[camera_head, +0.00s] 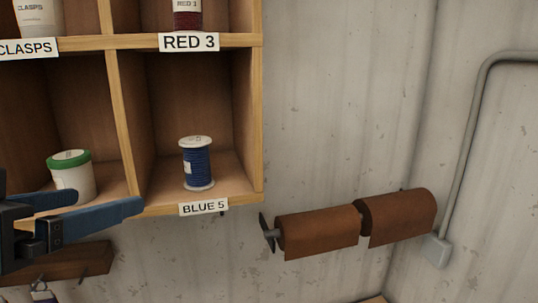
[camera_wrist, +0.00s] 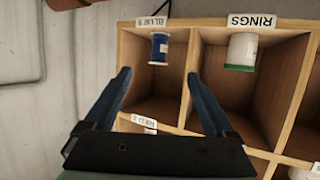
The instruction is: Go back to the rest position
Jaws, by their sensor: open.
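My gripper (camera_head: 108,202) shows at the left edge of the head view, in front of the lower shelf compartments. Its two blue fingers are apart with nothing between them. In the wrist view, which shows the shelf upside down, the open gripper (camera_wrist: 158,75) points at the shelf. The blue thread spool (camera_head: 197,164) stands upright in the compartment labelled BLUE 5, apart from my fingers. It also shows in the wrist view (camera_wrist: 159,47).
The wooden shelf (camera_head: 257,120) hangs on a concrete wall. A green-lidded white jar (camera_head: 72,178) stands in the compartment left of the spool, labelled RINGS in the wrist view. Two brown rolls (camera_head: 318,231) hang on a wall rod at right. A conduit (camera_head: 470,150) runs up the wall.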

